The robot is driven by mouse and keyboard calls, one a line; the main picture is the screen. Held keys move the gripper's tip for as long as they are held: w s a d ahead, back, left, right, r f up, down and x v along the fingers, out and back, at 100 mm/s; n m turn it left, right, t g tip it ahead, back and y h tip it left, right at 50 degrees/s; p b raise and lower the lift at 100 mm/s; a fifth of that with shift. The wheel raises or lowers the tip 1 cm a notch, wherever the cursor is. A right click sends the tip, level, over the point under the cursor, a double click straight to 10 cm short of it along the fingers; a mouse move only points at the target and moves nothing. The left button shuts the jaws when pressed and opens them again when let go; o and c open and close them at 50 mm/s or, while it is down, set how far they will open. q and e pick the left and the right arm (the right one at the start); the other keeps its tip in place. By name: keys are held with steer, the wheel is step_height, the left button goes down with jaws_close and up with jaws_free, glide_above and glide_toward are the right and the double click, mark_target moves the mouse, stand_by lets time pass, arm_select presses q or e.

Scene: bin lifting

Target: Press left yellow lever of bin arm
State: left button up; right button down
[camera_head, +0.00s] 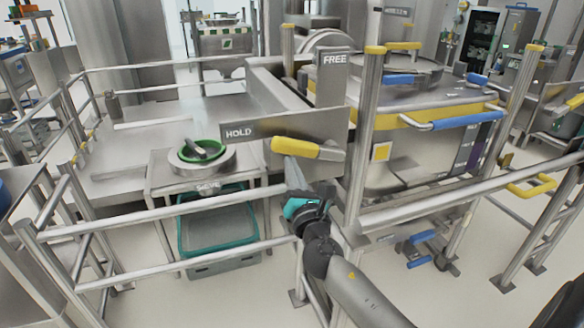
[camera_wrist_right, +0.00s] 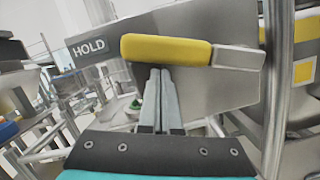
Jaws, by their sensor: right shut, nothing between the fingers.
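The yellow lever (camera_head: 300,149) sticks out to the left on a grey bracket, beside a steel plate marked HOLD (camera_head: 245,131). In the right wrist view the lever (camera_wrist_right: 165,49) lies almost level across the upper middle, its grey bracket at its right end. My right gripper (camera_head: 291,165) is just below the lever's left half, shut and empty. In the right wrist view its closed fingertips (camera_wrist_right: 160,70) meet the lever's lower edge; I cannot tell whether they touch it. My left gripper is not in view.
An upright plate marked FREE (camera_head: 334,75) rises behind the lever. A steel post (camera_head: 365,130) stands just right of it. The steel bin with a yellow band (camera_head: 440,114) and blue handles is further right. Rails (camera_head: 150,219) cross at left, near a teal crate (camera_head: 215,245).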

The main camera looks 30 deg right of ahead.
mark_target(295, 146)
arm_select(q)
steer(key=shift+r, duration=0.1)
arm_select(e)
steer(key=shift+r, duration=0.15)
